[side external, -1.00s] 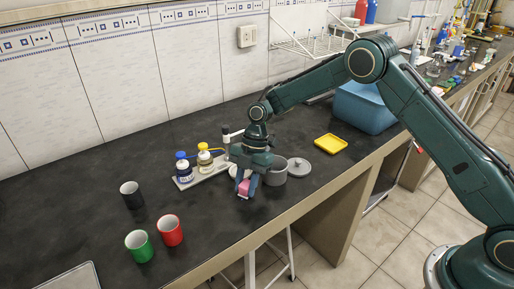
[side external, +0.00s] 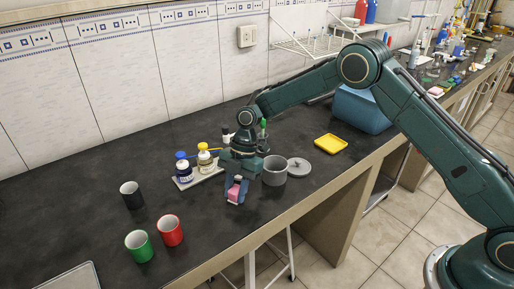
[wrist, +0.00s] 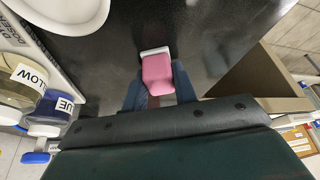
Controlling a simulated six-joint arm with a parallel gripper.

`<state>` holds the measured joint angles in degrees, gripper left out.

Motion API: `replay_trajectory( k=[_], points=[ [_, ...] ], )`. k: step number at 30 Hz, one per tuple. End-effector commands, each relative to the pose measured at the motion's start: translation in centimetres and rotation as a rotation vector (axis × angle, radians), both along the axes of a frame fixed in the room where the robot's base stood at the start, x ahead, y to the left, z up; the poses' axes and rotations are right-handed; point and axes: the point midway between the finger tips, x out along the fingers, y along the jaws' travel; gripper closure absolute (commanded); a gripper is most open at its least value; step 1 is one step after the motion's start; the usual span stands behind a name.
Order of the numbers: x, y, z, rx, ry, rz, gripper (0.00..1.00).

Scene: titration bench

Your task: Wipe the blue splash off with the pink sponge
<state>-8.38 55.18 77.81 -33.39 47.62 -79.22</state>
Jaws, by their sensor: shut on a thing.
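My gripper (side external: 236,196) is shut on the pink sponge (side external: 234,191), low at the dark bench top. In the wrist view the sponge (wrist: 157,74) sits between the two blue-grey fingers, with a white edge at its far side. I cannot tell whether the sponge touches the bench. I see no blue splash in either view; it may be hidden under the sponge or gripper, or be too faint on the dark top.
Blue-capped (side external: 183,170) and yellow-capped (side external: 205,159) bottles stand on a white tray behind left. Black (side external: 131,195), red (side external: 170,231) and green (side external: 139,245) mugs stand left. The bench's front edge is near.

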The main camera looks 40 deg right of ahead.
Motion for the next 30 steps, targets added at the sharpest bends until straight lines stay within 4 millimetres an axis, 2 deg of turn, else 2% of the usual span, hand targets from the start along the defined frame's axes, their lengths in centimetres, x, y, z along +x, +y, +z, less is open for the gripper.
replay_trajectory(
  k=[5, 17, 30],
  points=[
    [-0.2, 0.7, -0.2, 0.0, 0.005, 0.002, 0.97],
    [-0.1, 0.7, 0.1, 0.0, 0.004, 0.002, 0.97],
    [0.0, 0.7, 3.0, 0.001, -0.001, 0.001, 0.97]
  ],
)
